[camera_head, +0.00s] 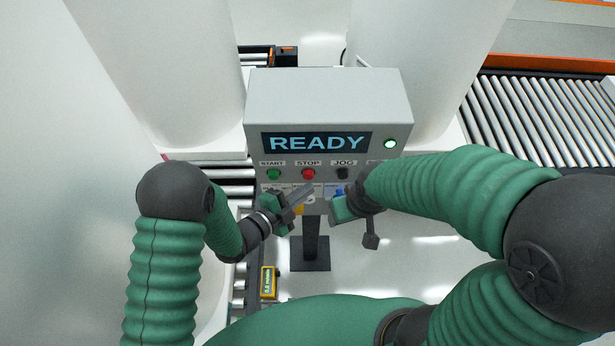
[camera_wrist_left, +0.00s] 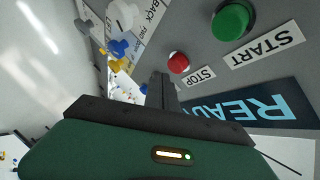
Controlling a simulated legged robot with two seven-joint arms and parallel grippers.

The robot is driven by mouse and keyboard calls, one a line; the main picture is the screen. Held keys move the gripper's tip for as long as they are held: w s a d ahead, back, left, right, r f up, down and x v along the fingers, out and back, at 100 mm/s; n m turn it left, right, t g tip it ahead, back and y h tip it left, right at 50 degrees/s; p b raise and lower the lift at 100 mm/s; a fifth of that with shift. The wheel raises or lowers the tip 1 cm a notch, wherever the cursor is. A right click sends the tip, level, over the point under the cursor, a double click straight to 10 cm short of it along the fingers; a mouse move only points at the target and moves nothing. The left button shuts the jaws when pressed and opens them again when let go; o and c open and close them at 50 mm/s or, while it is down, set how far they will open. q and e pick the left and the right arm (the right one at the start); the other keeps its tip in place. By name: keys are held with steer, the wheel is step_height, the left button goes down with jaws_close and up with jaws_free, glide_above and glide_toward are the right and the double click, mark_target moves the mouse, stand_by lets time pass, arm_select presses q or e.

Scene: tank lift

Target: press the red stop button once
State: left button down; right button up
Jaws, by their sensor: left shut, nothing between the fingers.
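The red stop button (camera_head: 308,174) sits on the front of a grey control box, under a screen reading READY, between the green start button (camera_head: 273,174) and the black jog button (camera_head: 342,173). My left gripper (camera_head: 307,190) is shut and empty, its tips just below the stop button in the head view. In the left wrist view the red stop button (camera_wrist_left: 179,62) shows clear beside the fingertips (camera_wrist_left: 160,78); I cannot tell the exact gap. My right gripper (camera_head: 357,222) is at the lower right of the panel; its finger state is unclear.
The control box (camera_head: 330,97) stands on a dark post with a base plate (camera_head: 310,254). A green lamp (camera_head: 390,144) is lit beside the screen. Blue and yellow controls lie lower on the panel. White tanks stand behind, and a roller conveyor (camera_head: 545,115) is at the right.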

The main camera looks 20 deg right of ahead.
arm_select(q)
steer(key=shift+s, duration=0.1)
steer(key=shift+s+a, duration=0.25)
steer(key=shift+s, duration=0.7)
steer(key=shift+s+a, duration=0.3)
steer(key=shift+s, duration=0.6)
steer(key=shift+s+a, duration=0.25)
steer(key=shift+s, duration=0.7)
